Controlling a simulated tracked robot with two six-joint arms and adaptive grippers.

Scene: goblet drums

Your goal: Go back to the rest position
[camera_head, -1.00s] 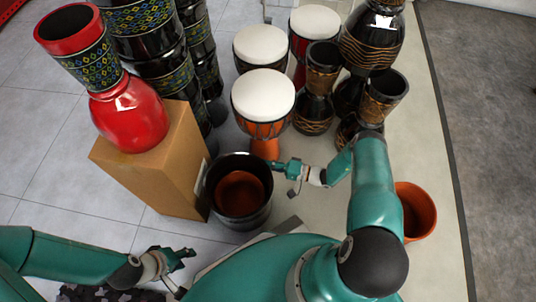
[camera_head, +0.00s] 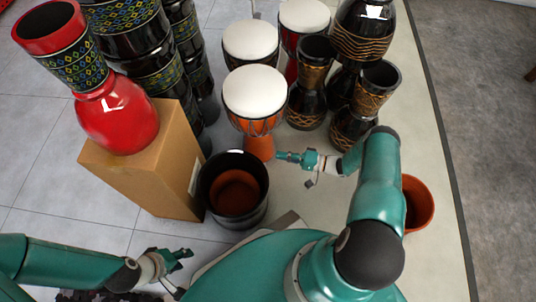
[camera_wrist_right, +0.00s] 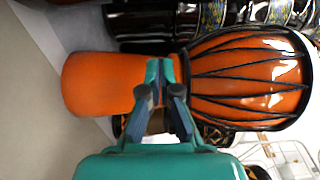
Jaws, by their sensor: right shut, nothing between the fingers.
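My right gripper (camera_head: 284,156) is shut and empty, just right of the orange goblet drum (camera_head: 260,147) with a white head. In the right wrist view, the shut fingertips (camera_wrist_right: 160,68) lie in front of that drum's narrow waist. The drum (camera_wrist_right: 250,80) looks sideways there; I cannot tell whether the fingers touch it. My left gripper (camera_head: 182,257) is at the lower left, above the floor, with its fingers apart and nothing seen between them.
A cardboard box (camera_head: 155,170) bears a red goblet drum (camera_head: 116,115). Dark goblet drums (camera_head: 307,90) crowd the back. An orange pot (camera_head: 415,200) is right of my right arm. Grey floor (camera_head: 480,120) lies clear at right.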

